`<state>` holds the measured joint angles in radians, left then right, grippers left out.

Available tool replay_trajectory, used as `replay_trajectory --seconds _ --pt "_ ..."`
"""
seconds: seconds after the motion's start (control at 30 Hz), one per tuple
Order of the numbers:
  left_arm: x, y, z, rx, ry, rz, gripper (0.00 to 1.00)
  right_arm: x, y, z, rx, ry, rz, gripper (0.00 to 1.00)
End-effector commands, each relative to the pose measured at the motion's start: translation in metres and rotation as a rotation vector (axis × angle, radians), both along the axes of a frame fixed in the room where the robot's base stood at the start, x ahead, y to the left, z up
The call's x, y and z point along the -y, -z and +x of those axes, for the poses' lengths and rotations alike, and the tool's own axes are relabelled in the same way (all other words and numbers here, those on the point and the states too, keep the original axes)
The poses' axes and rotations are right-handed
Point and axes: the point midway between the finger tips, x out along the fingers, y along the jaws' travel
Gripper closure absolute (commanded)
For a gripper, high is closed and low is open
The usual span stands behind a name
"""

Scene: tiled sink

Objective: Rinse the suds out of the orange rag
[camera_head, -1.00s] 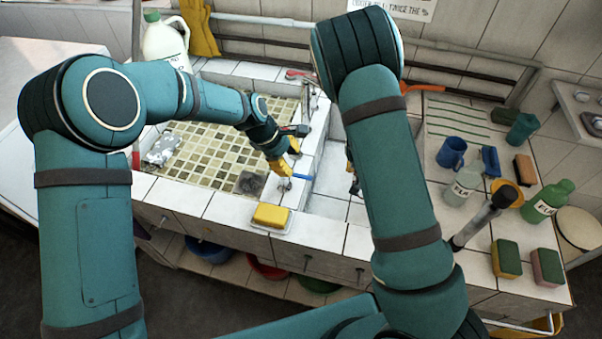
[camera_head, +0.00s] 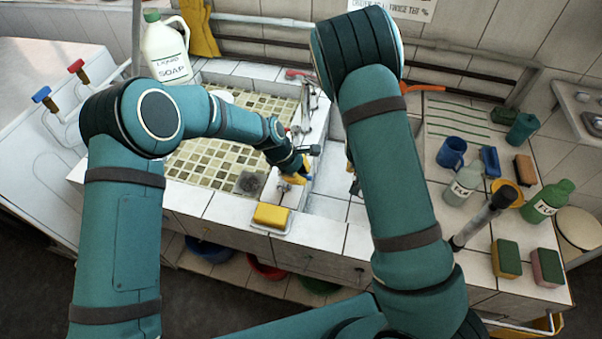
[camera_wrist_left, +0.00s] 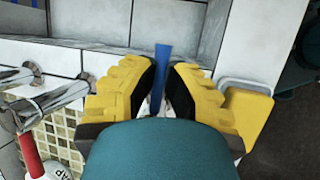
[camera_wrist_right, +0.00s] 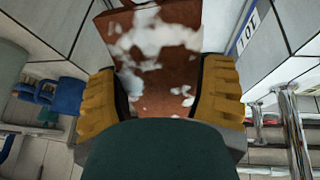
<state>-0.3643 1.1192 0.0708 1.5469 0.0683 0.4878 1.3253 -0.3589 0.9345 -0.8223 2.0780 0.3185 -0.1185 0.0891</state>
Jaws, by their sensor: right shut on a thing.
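The orange rag (camera_wrist_right: 150,92), with white suds on it, is between the fingers of my right gripper (camera_wrist_right: 158,75) in the right wrist view. My right gripper is shut on it. In the head view my right arm hides most of that gripper, and I cannot see the rag. My left gripper (camera_head: 299,172) is over the front right of the tiled sink (camera_head: 215,158), by a tap. In the left wrist view its fingers (camera_wrist_left: 163,72) stand apart on both sides of a blue tap lever (camera_wrist_left: 163,58). Whether they touch it is unclear.
A yellow sponge (camera_head: 271,215) sits on the front rim. A soap jug (camera_head: 166,48) stands behind the sink. The right counter holds a blue mug (camera_head: 452,152), bottles (camera_head: 549,202), and sponges (camera_head: 507,258). Taps with red and blue handles (camera_head: 60,82) are at left.

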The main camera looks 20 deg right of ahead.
Motion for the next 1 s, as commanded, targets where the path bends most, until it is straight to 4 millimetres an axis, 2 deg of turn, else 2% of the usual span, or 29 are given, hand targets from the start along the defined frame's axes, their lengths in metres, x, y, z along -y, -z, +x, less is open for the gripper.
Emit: replay_trajectory --seconds 0.47,0.8,1.0 --pt "-0.001 0.001 -0.001 0.0 0.019 0.001 1.0 0.0 0.0 0.0 0.0 0.0 0.0 0.65" --pt "-0.01 0.002 -0.012 -0.003 0.266 0.002 1.0 0.0 0.0 0.0 0.0 0.0 0.0 0.65" --pt "-0.011 0.003 -0.014 -0.005 0.305 0.002 1.0 0.0 0.0 0.0 0.0 0.0 0.0 0.65"
